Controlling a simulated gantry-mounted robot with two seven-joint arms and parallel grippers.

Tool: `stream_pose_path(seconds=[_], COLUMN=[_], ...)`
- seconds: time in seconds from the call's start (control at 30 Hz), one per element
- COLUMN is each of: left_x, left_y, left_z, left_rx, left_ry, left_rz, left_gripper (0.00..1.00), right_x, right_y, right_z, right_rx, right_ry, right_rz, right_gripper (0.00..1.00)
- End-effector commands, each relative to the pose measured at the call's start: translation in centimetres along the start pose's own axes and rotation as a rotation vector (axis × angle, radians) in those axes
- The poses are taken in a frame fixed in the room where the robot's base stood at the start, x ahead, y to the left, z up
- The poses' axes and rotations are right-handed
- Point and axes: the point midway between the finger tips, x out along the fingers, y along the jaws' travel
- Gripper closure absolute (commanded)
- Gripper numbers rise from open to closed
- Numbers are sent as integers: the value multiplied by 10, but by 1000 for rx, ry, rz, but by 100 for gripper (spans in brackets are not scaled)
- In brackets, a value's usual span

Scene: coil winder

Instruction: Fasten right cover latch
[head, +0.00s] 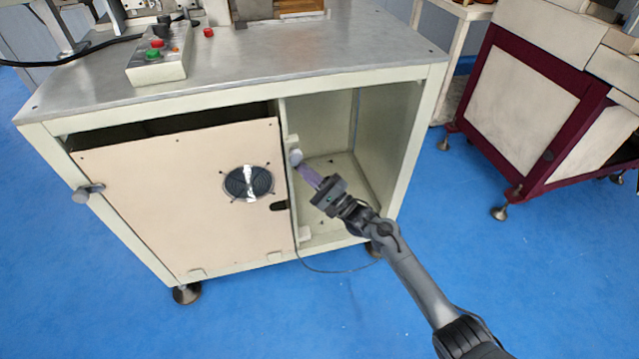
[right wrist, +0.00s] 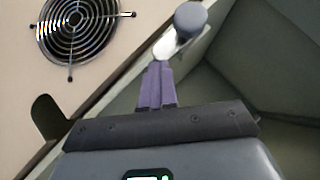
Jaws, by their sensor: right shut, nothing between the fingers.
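The beige cover (head: 190,215) with a round fan grille stands in the left bay of the cabinet; a dark gap shows above its top edge. The right cover latch (head: 296,157), a small grey knob, is at the middle post beside the cover's right edge. It also shows in the right wrist view (right wrist: 190,18), just past my fingertips. My right gripper (head: 306,174) has its purple fingers together and empty, close to the latch; I cannot tell if they touch it. The left cover latch (head: 88,192) is at the cover's left edge. My left gripper is out of view.
The cabinet's right bay (head: 335,190) is open and mostly empty, with my right arm in front of it. A thin cable (head: 325,271) hangs below the middle post. A control box (head: 158,60) stands on the metal tabletop (head: 270,58). A maroon-framed machine (head: 530,110) stands at right.

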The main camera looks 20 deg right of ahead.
Motion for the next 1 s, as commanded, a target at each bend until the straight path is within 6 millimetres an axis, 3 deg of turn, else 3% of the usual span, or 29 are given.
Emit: stream_pose_path(seconds=[0.3,1.0], left_x=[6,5], left_y=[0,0], left_z=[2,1], left_rx=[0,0], left_ry=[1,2], left_rz=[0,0], left_gripper=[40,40], right_x=[13,14], right_y=[-3,-4], right_z=[13,13], right_rx=[-2,0], right_ry=[-4,-3], right_rz=[-5,-9], right_gripper=[100,100])
